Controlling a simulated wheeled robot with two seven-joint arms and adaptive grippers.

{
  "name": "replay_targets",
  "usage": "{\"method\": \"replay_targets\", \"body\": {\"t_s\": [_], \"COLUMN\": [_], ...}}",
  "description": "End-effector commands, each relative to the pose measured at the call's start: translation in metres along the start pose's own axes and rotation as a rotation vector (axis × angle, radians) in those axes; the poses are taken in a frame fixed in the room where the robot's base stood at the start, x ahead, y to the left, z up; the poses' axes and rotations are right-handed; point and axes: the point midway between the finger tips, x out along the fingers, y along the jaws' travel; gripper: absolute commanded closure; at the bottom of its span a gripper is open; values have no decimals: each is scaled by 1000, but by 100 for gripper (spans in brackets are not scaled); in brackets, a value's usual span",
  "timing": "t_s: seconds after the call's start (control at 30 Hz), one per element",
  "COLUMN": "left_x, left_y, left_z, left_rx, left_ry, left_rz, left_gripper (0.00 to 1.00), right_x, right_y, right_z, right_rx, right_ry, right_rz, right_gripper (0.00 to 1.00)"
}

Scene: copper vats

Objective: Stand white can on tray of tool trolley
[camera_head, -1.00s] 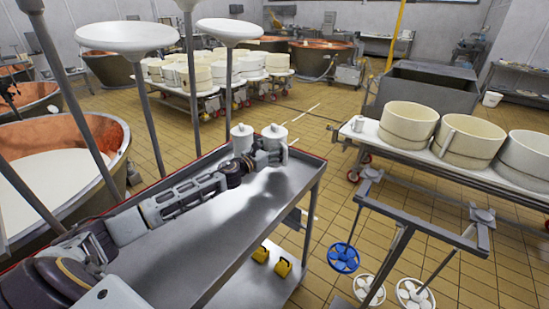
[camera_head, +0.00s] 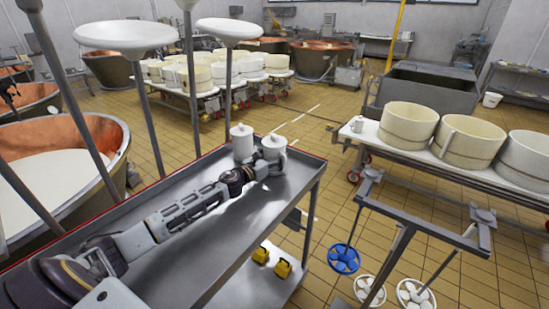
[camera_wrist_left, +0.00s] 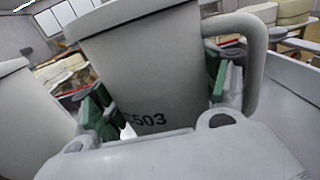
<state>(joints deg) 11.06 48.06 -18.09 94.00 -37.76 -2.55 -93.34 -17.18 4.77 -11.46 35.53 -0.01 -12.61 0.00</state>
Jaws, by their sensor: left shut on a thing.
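The white can (camera_head: 274,145) is at the far end of the grey tool trolley's top tray (camera_head: 225,235). My left gripper (camera_head: 267,166) is shut around it. In the left wrist view, the can (camera_wrist_left: 150,65) looks upright, with its handle to the right and "503" low on its side. Green finger pads show on both sides of it. The gripper hides the can's foot in the head view, so I cannot tell whether it touches the tray. A second white can (camera_head: 242,142) stands just left of it on the tray. My right gripper is not in view.
The tray has a raised rim (camera_head: 305,158). Two yellow objects (camera_head: 272,261) sit on the trolley's lower shelf. White funnel-like dishes on posts (camera_head: 127,36) rise left of the tray. The tray's near part is clear beside my arm.

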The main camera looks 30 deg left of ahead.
Motion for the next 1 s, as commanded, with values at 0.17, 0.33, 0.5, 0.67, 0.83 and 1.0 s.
{"method": "replay_targets", "body": {"t_s": [0.17,0.33,0.5,0.67,0.83,1.0], "left_x": [0,0,0,0,0,0], "left_y": [0,0,0,0,0,0], "left_z": [0,0,-3,-3,-3,-2], "left_rx": [1,0,0,0,0,0], "left_ry": [-1,-1,0,0,0,0], "left_rz": [0,0,0,0,0,-1], "left_gripper": [53,53,18,4,4,4], "right_x": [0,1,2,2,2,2], "right_y": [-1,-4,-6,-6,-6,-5], "right_z": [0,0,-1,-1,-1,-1], "right_rx": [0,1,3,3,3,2], "right_ry": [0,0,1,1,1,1], "right_rz": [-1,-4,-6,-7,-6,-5], "right_gripper": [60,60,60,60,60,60]}}
